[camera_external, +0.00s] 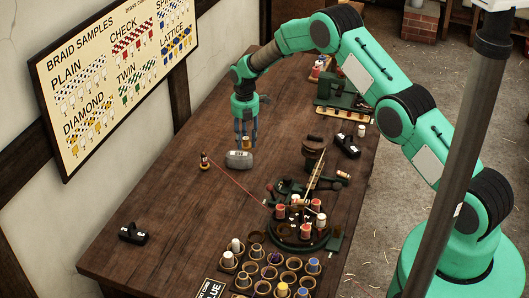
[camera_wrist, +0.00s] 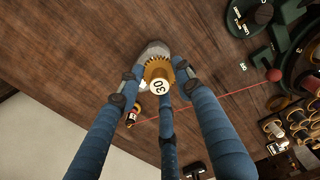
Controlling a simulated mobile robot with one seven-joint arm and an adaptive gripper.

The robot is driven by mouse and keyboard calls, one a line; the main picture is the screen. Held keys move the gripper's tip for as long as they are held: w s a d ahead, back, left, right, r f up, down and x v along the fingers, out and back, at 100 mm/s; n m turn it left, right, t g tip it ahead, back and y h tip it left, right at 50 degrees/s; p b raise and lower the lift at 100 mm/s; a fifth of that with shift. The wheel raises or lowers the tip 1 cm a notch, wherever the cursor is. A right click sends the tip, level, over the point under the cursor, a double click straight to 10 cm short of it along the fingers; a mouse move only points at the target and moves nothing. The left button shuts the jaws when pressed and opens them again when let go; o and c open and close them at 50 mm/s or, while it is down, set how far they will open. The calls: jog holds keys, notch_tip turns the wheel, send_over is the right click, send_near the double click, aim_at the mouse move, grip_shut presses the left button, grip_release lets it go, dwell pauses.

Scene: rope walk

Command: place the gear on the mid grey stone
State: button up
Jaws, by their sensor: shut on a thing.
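My gripper (camera_external: 246,138), with blue fingers, is shut on a small brass gear (camera_wrist: 157,67) with a white end marked 30. The gear also shows as a small yellowish piece between the fingertips in the external view (camera_external: 246,143). A mid grey stone (camera_external: 239,159) lies on the table just below and slightly left of the gear in the external view. In the wrist view the stone (camera_wrist: 151,49) shows partly behind the gear. The gear appears above the stone; I cannot tell whether they touch.
A rack of bobbins (camera_external: 270,272) lies at the front. Dark weights (camera_external: 132,233) and (camera_external: 347,146) sit apart.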

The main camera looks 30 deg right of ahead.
aim_at(246, 143)
jog(key=shift+f, duration=0.1)
jog(key=shift+f, duration=1.65)
jog(key=shift+f, duration=0.2)
jog(key=o, duration=1.3)
jog(key=shift+r, duration=0.2)
jog(key=shift+r+b, duration=0.3)
jog(key=shift+r, duration=5.65)
